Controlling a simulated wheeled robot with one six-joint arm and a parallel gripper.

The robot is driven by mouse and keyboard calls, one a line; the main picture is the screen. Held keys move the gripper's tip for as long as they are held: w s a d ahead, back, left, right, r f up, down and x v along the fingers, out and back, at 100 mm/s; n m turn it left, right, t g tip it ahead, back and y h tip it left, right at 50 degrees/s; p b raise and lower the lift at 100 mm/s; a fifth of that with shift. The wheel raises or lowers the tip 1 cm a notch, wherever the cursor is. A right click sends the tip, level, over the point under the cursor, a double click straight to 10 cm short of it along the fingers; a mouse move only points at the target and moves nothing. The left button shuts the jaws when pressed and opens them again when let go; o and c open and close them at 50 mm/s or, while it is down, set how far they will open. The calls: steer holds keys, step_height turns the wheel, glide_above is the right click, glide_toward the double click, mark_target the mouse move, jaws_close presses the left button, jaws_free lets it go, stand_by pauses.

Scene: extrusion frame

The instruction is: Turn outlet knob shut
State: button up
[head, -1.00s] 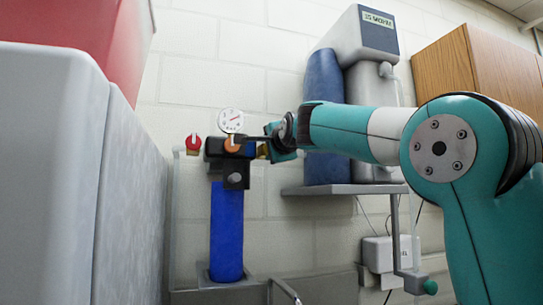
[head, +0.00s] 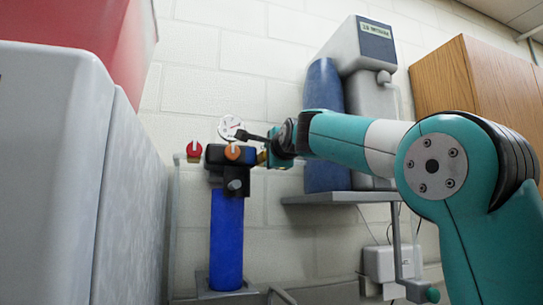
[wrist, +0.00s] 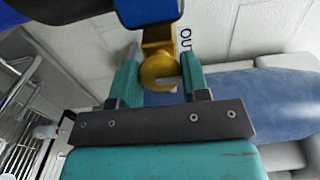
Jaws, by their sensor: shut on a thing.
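The outlet knob (wrist: 160,72) is yellow and sits on a yellow fitting below a blue body in the wrist view. A partly hidden white label (wrist: 186,40) is beside it. My gripper (wrist: 161,76) has its two teal fingers on either side of the knob and is shut on it. In the head view my gripper (head: 256,143) reaches from the right to the black head (head: 214,155) of the filter. Only a sliver of the yellow knob (head: 262,157) shows there, the rest hidden by the gripper. The knob's exact angle is hard to tell.
A blue filter cylinder (head: 227,240) hangs below the black head. A red knob (head: 194,149), an orange knob (head: 233,153) and a dial gauge (head: 230,127) are close by. A shelf (head: 335,197) bears a grey dispenser (head: 368,110). A large grey cabinet (head: 50,190) stands at left.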

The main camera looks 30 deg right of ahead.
steer(key=o, duration=0.9)
steer(key=shift+s, duration=0.1)
steer(key=b+v, duration=0.6)
steer(key=v, duration=1.1)
steer(key=shift+s+b, duration=0.15)
steer(key=shift+b, duration=0.2)
